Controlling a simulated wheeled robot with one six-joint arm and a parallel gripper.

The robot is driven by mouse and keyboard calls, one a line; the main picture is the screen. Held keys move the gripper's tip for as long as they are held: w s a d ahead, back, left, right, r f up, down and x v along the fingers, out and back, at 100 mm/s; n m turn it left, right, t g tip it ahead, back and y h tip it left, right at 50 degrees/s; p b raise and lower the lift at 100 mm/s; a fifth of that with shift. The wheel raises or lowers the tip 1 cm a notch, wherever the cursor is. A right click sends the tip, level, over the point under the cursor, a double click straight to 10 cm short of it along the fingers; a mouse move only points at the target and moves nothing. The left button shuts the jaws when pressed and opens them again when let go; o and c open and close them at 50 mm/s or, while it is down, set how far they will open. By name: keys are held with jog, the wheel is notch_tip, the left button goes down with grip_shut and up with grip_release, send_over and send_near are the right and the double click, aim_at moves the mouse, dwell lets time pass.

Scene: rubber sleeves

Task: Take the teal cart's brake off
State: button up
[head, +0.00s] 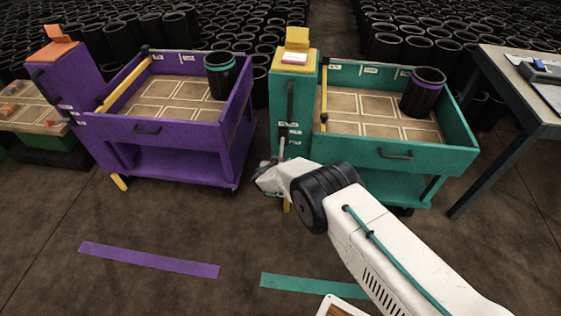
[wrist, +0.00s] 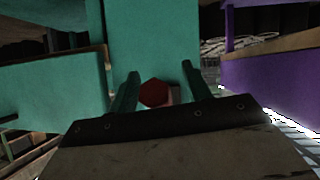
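The teal cart (head: 400,157) stands at the right in the head view. A short lever with a reddish end (head: 282,147) shows on its left front post, beside small white labels. My gripper (head: 265,182) is low by that post, just below the lever. In the wrist view my gripper's teal fingers (wrist: 161,90) are apart, with a red knob (wrist: 155,92) showing between them in front of the teal post (wrist: 150,35). A small grey block is beside the knob. I cannot tell whether the fingers touch the knob.
A purple cart (head: 165,136) stands close on the left, with a narrow gap between the carts. A table (head: 520,85) is at the right. Purple (head: 148,260) and teal (head: 320,288) strips mark the clear floor in front. Many black sleeves fill the back.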

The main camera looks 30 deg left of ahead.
jog(key=shift+d, duration=0.1)
jog(key=v, duration=0.7)
jog(key=shift+s, duration=0.3)
jog(key=shift+d+r, duration=0.1)
jog(key=shift+r, duration=0.05)
